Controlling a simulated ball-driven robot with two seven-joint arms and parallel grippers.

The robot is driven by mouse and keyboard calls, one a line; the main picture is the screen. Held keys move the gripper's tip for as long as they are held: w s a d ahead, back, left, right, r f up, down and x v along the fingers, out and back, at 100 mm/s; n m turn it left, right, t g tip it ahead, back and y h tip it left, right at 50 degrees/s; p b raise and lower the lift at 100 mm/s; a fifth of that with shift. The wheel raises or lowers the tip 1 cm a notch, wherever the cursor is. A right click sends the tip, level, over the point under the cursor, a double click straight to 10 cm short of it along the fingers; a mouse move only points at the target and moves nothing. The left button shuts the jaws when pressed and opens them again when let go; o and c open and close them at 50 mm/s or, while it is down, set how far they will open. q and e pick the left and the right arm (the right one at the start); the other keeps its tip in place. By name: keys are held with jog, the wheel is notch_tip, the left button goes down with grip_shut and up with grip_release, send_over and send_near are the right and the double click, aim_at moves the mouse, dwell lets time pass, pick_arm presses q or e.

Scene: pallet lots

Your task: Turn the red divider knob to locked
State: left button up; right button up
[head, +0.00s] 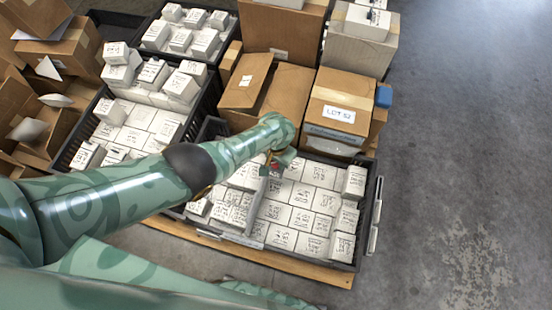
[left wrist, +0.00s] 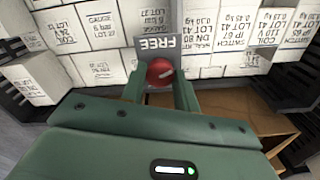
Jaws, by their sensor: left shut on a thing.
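The red divider knob (left wrist: 160,71) sits on a grey plate (left wrist: 158,46) that reads FREE, upside down in the left wrist view. A pale mark on the knob points to the right and slightly up there. My left gripper (left wrist: 162,88) is shut on the knob, one finger on each side. In the head view my left gripper (head: 282,160) reaches over the crate, and a bit of red shows beneath it. The grey divider (head: 258,208) runs through the black crate (head: 310,257). No locked label is visible. My right gripper is not in view.
White labelled boxes (head: 299,193) fill the crate on both sides of the divider. Brown cartons (head: 341,103) stand behind it, one labelled LOT 52. More crates of white boxes (head: 137,117) stand to the left. Bare concrete floor (head: 465,150) lies to the right.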

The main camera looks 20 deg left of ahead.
pick_arm(q)
jog(key=m, duration=0.4)
jog(key=shift+m, duration=0.3)
jog(key=m, duration=0.3)
jog(key=shift+m, duration=0.3)
jog(key=m, duration=0.2)
jog(key=shift+m, duration=2.8)
jog(key=o, duration=1)
jog(key=shift+c, duration=0.2)
